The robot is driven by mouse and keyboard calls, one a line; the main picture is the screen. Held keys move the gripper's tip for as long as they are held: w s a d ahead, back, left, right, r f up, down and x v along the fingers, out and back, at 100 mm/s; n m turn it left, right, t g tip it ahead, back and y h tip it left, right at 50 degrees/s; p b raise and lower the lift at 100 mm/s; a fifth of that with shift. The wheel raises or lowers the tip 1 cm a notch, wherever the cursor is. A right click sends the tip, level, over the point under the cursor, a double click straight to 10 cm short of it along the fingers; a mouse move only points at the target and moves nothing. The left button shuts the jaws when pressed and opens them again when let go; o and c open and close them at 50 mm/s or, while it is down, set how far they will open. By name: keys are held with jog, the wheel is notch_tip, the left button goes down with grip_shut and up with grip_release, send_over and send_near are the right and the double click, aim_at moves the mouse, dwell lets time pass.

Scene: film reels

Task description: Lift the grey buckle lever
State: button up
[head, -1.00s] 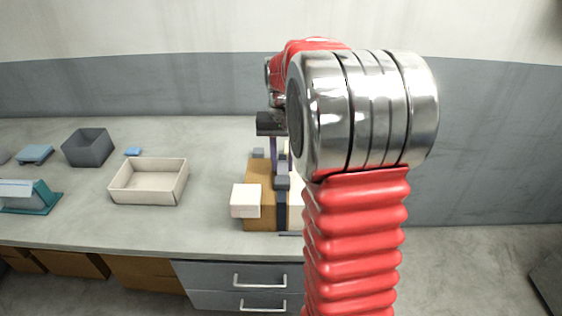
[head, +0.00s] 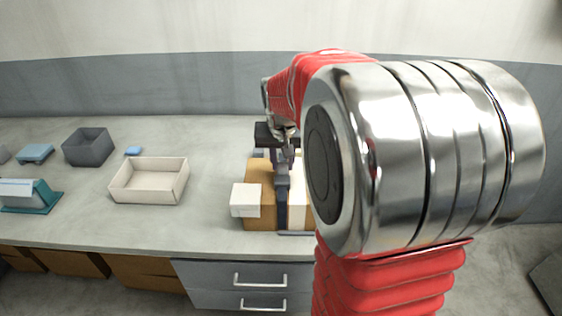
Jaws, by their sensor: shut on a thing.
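The grey buckle lever (head: 283,172) is on the dark strap (head: 282,208) that runs down the front of a brown and cream box (head: 261,190). My gripper (head: 285,152) is just above the box, shut on the upper part of the lever. The fingertips are small and dark here, and the lever's exact tilt is hard to tell. My arm's large silver joint and red sleeve hide the right side of the box.
A white block (head: 245,200) stands against the left front of the box. An open cream tray (head: 150,200), a dark grey bin (head: 88,147), a small blue piece (head: 133,151) and a teal stand (head: 40,196) are farther left. The counter between tray and box is clear.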

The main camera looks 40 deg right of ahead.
jog(key=shift+s+a+t+h, duration=0.2)
jog(key=shift+t+h, duration=0.15)
jog(key=shift+t, duration=0.15)
jog(key=shift+s+a+t+h, duration=0.1)
jog(key=shift+s+t+h, duration=0.05)
jog(key=shift+t+h, duration=0.3)
jog(key=o, duration=1.1)
jog(key=shift+c, duration=0.2)
jog(key=shift+r, duration=0.1)
jog(key=v, duration=1.3)
jog(key=shift+s+r, duration=0.2)
jog(key=shift+s, duration=0.1)
jog(key=shift+a, duration=0.1)
